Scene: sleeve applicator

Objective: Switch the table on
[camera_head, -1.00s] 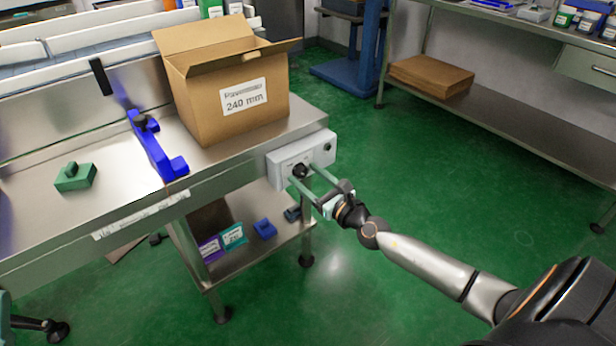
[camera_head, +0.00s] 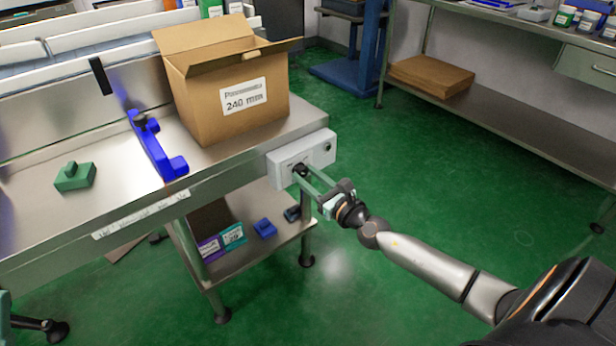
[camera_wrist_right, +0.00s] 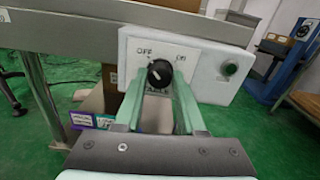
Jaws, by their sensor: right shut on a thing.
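The table's white control box (camera_head: 315,152) is fixed to the right end of the steel table. It has a black rotary knob (camera_head: 301,168) on its face. In the right wrist view the knob (camera_wrist_right: 159,73) sits between the OFF label on the left and the ON label on the right. Its pale mark seems to lean to the upper left, toward OFF. My right gripper (camera_wrist_right: 159,80) is shut on the knob, with a green finger on each side; the head view shows it (camera_head: 306,173) too.
A round green button (camera_wrist_right: 231,69) is on the box, right of the knob. An open cardboard box (camera_head: 208,109), a blue fixture (camera_head: 155,150) and a green block (camera_head: 75,176) stand on the steel table (camera_head: 110,180). A lower shelf (camera_head: 245,250) holds small items. Green floor is clear to the right.

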